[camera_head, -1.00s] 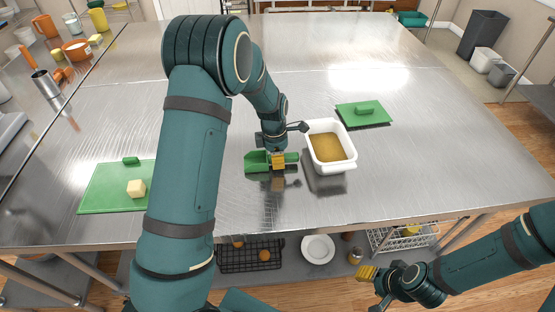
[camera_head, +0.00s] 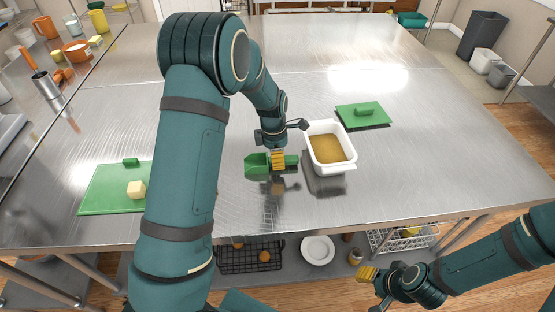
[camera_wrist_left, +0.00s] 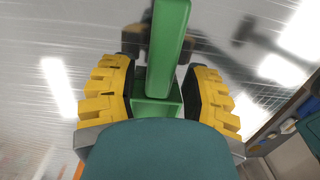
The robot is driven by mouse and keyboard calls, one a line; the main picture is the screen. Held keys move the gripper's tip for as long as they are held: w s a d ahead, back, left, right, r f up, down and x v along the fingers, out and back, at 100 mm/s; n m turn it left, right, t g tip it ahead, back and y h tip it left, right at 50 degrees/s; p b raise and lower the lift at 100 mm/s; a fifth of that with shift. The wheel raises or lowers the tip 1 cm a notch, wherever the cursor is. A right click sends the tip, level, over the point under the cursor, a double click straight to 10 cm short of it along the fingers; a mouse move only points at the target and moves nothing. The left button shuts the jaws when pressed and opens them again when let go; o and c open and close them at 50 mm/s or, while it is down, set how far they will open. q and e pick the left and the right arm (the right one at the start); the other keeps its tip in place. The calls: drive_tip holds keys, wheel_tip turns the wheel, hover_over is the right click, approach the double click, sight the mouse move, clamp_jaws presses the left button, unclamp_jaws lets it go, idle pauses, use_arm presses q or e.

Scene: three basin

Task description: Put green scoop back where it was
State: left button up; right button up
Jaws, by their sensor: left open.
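The green scoop (camera_head: 257,165) is on the steel table, left of the white basin (camera_head: 352,167) that holds yellow-brown contents. Its wide end points left and its handle points right toward the basin. My left gripper (camera_head: 278,160) is over the scoop's handle from above, with its yellow fingers open around it. In the left wrist view the green handle (camera_wrist_left: 168,50) stands between the two yellow fingers, with a gap visible on each side. My right gripper (camera_head: 367,274) is low at the right, beyond the table's front edge; its finger opening is unclear.
A green lid (camera_head: 363,116) lies behind and right of the basin. The table's far middle is clear.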

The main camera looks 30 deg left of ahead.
use_arm(q)
wheel_tip(320, 180, up, 10)
drive_tip(key=p, duration=0.1)
drive_tip(key=shift+a+r, duration=0.2)
drive_tip(key=shift+a, duration=0.15)
drive_tip(key=shift+s, duration=0.15)
